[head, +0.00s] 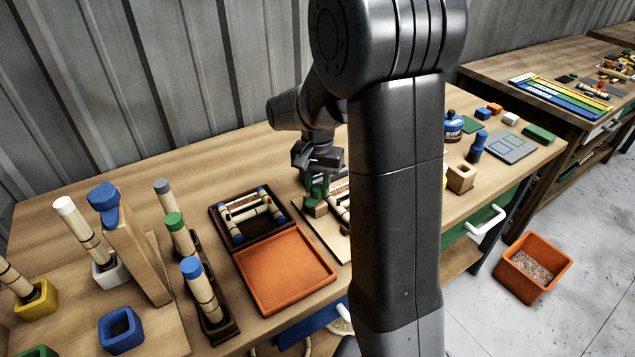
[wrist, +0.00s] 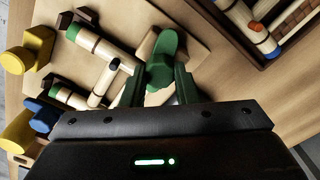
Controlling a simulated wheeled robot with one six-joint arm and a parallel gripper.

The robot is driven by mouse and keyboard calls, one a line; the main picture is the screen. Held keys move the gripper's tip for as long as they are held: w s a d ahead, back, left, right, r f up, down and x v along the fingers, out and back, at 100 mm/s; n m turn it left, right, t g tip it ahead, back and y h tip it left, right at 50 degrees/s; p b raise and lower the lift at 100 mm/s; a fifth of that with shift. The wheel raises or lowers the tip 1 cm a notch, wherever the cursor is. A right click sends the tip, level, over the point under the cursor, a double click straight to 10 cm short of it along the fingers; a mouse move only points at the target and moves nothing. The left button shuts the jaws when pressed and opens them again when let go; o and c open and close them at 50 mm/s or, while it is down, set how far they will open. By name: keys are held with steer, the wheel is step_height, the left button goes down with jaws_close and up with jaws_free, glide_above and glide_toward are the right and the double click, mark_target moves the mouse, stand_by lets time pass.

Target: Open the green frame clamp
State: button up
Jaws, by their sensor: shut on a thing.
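The green frame clamp (wrist: 164,48) stands at the middle of the wrist view, with a rounded green top piece on a pale wooden block. My gripper (wrist: 159,84) is shut on it, one finger on each side of the green piece. In the head view my gripper (head: 318,172) points down over the clamp, whose wooden block (head: 315,208) shows at the left edge of the pale frame board (head: 305,221). Green-banded rattan poles (wrist: 100,44) lie on the board beside the clamp. My arm hides much of the board in the head view.
A yellow clamp (wrist: 38,42) and a blue clamp (wrist: 42,117) stand at the board's other edge. A dark tray (head: 218,222) with a small rattan frame and an empty orange tray (head: 283,268) lie left of the board. Upright poles in holders crowd the table's left.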

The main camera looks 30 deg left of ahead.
mark_target(317, 187)
steer(key=n, duration=0.7)
steer(key=shift+p, duration=0.4)
steer(key=n, duration=0.7)
steer(key=shift+n, duration=0.3)
steer(key=o, duration=1)
step_height(317, 187, up, 14)
steer(key=shift+f, duration=0.2)
